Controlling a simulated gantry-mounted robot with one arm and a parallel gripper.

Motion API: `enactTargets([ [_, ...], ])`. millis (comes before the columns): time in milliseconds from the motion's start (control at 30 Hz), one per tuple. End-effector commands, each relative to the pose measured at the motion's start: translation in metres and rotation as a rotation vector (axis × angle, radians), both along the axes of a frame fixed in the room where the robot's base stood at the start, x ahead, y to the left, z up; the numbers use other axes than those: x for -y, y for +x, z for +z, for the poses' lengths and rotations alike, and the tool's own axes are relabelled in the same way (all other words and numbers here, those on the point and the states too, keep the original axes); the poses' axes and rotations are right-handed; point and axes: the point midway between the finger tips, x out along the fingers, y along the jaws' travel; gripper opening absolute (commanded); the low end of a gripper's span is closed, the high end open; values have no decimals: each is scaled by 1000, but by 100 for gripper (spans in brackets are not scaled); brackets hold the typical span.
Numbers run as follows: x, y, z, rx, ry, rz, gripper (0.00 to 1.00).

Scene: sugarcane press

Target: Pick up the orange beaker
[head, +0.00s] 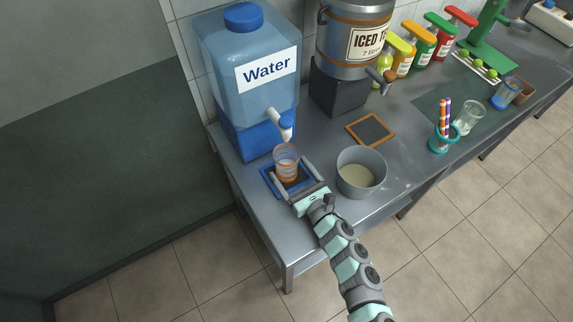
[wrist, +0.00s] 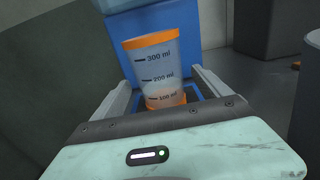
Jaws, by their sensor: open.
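The orange beaker (head: 287,164) is a clear cup with an orange rim, orange base and volume marks. It stands upright on the blue-edged drip tray (head: 266,178) in front of the blue water dispenser (head: 247,80). In the wrist view the beaker (wrist: 153,68) is between the two fingers, with the marks 100, 200 and 300 ml facing me. My gripper (head: 292,178) is open, with one finger on each side of the beaker.
The dispenser's tap (head: 286,126) is just above the beaker. A grey bucket (head: 361,184) stands close to the right of my gripper. An iced tea urn (head: 352,40) and a small framed board (head: 370,130) are farther back. The table's front edge lies under my arm.

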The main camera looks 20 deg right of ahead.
Motion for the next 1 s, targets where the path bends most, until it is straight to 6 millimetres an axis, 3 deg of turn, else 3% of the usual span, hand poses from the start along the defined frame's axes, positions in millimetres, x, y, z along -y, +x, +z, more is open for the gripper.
enactTargets([
  [200,-4,26,1,2,0,2,87],
  [467,-4,28,0,1,0,0,87],
  [1000,-4,28,0,1,1,1,45],
])
